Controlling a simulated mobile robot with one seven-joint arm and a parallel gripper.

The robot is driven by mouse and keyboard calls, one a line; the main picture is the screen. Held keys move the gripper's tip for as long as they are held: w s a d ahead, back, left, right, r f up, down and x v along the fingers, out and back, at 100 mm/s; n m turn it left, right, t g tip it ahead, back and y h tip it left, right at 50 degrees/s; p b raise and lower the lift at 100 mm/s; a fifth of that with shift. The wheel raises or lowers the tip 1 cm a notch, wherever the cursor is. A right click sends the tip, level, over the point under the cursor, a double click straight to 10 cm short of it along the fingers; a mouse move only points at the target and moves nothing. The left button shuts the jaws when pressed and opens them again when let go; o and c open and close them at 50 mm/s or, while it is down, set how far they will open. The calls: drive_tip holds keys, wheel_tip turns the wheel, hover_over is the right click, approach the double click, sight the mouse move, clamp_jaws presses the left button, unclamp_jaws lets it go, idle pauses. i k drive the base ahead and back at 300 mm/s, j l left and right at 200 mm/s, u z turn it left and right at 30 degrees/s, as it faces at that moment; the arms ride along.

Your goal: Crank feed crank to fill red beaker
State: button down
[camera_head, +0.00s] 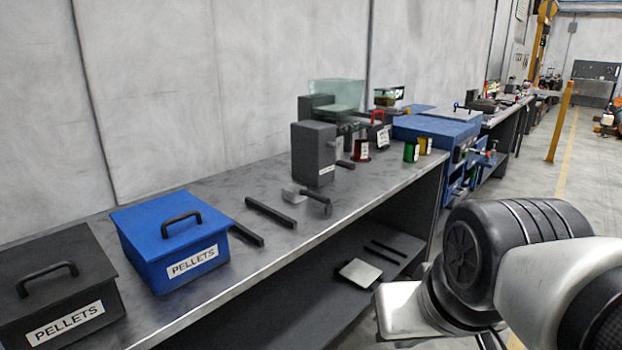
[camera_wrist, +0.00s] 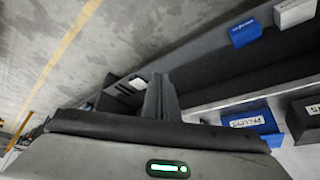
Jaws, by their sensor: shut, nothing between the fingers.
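A dark feed machine (camera_head: 313,155) with a clear hopper (camera_head: 336,94) on top stands towards the far end of the bench. A short dark handle (camera_head: 345,164) sticks out at its lower right; it may be the feed crank, but I cannot tell for sure. My gripper (camera_wrist: 162,97) shows in the wrist view, shut and empty, apart from the bench items. In the head view my arm fills the lower right and my fingers are out of sight.
A blue box (camera_head: 168,236) and a black box (camera_head: 55,285), both labelled PELLETS, stand on the near bench (camera_head: 262,242). Dark bars (camera_head: 270,214) and a handled tool (camera_head: 314,198) lie mid-bench. Green (camera_head: 411,152) and yellow (camera_head: 426,145) beakers stand farther right. Floor lies open right.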

sight(337, 162)
drive_tip(key=i+l+z, duration=0.1)
drive_tip(key=i+l, duration=0.35)
drive_tip(key=i, duration=0.3)
drive_tip(key=i+l+z, duration=0.15)
drive_tip(key=i, duration=0.2)
drive_tip(key=k+j, duration=0.1)
